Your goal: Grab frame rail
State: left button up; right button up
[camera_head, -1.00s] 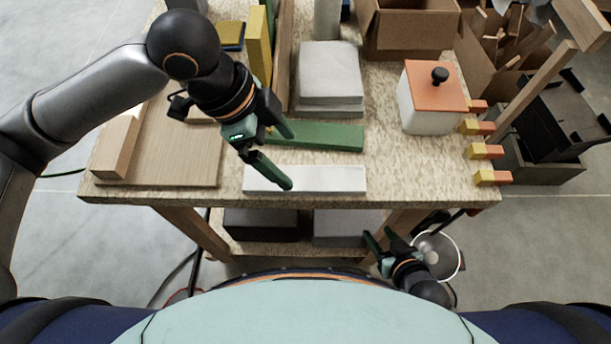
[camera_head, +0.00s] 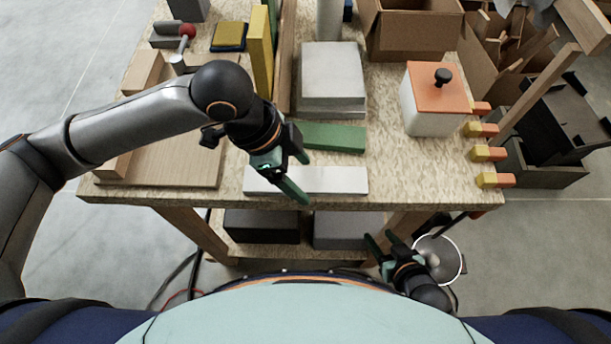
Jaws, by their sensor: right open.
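A long white bar (camera_head: 340,182) lies along the front edge of the worktable. A green bar (camera_head: 335,138) lies behind it, roughly parallel. I cannot tell for sure which of the two is the frame rail. My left gripper (camera_head: 304,180) is open above the white bar's middle, one finger towards the green bar and the other over the white bar's front side. It hides part of both bars, and whether it touches either is unclear. My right gripper (camera_head: 378,241) is open and empty, low in front of the table, below its top.
A grey block stack (camera_head: 332,75), a yellow board (camera_head: 260,52) and a cardboard box (camera_head: 410,30) stand farther back. A white canister with an orange lid (camera_head: 434,92) stands right. Yellow-orange clamp handles (camera_head: 490,153) line the right edge. A wooden board (camera_head: 180,160) lies left.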

pick_arm(q)
jog(key=c, duration=1.2)
